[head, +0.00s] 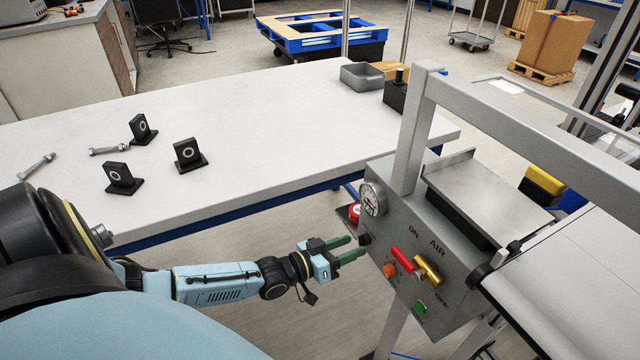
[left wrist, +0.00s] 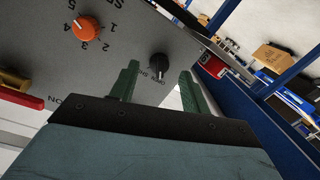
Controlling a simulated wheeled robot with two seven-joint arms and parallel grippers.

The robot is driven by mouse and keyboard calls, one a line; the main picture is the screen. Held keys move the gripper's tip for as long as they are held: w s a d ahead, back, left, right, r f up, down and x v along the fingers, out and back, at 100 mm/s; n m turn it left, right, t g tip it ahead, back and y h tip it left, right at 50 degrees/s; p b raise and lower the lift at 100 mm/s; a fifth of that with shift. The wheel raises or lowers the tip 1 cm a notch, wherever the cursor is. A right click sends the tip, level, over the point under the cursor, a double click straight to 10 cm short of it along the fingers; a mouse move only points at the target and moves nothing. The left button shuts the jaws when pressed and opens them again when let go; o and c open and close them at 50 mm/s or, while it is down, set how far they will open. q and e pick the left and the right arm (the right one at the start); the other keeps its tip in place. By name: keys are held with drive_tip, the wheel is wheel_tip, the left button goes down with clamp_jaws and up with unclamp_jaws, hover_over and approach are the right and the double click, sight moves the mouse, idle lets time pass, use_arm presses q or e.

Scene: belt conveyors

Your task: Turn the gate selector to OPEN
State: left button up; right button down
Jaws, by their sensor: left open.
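A grey control box (head: 405,225) carries several controls. I cannot tell whether the fingers touch the knob. My right gripper is not in view.
An orange numbered dial (left wrist: 86,27) and a red lever (head: 402,257) with a brass valve (head: 428,268) are close by. A green button (head: 420,307), a gauge (head: 372,198) and a red button (head: 355,211) are also near. A white table (head: 240,120) stands behind.

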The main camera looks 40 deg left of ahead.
use_arm(q)
drive_tip(key=p+v, duration=0.1)
drive_tip(key=v, duration=1)
drive_tip(key=shift+p, duration=0.35)
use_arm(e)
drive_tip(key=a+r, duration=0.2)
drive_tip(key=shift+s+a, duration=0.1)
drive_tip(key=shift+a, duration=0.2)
use_arm(q)
drive_tip(key=shift+a, duration=0.1)
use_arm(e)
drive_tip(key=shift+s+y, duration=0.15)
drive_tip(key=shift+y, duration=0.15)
